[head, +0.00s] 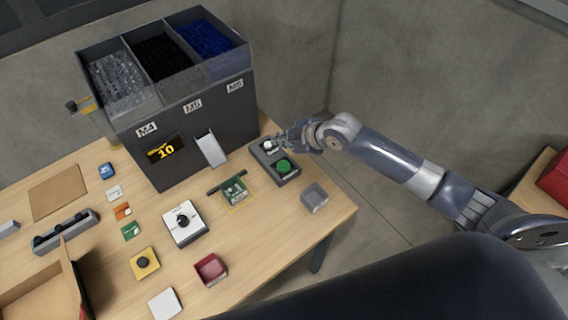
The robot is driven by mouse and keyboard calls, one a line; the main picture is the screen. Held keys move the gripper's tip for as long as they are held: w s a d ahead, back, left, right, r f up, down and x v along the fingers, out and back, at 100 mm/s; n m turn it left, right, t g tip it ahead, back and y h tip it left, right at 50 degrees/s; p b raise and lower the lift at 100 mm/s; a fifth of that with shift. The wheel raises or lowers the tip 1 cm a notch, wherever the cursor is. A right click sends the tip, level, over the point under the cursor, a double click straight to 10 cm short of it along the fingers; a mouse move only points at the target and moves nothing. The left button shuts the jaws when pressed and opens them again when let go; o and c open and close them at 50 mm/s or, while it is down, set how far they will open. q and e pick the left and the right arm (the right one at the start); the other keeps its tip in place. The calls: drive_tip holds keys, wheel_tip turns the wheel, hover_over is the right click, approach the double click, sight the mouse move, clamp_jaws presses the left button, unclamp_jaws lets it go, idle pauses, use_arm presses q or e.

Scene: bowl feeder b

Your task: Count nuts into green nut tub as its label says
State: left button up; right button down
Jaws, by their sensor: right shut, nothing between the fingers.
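The feeder (195,125) stands at the back of the table with three bins labelled M4, M5 and M6. Its display (166,150) reads 10 in yellow, and a pale chute (211,150) slopes down from its front. A green item with pale markings (236,191), which looks like the green nut tub, sits in a yellow outline in front of the chute; its contents are too small to tell. My right gripper (274,146) is shut and empty at the white button of a dark button box (286,177); I cannot tell whether it touches. The box's green button (284,166) is clear. My left gripper is out of view.
A grey tub (314,197) stands near the table's right edge and a red tub (210,269) near the front. An open cardboard box (42,290) is front left.

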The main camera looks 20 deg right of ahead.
drive_tip(key=b, duration=0.7)
hover_over(282, 167)
wheel_tip(282, 167, down, 7)
drive_tip(key=shift+f+b, duration=0.35)
drive_tip(key=shift+f, duration=0.65)
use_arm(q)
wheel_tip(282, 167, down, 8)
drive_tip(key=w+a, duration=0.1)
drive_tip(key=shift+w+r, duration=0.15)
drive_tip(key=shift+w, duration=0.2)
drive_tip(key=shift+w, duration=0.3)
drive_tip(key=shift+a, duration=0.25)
use_arm(e)
drive_tip(key=shift+f, duration=0.1)
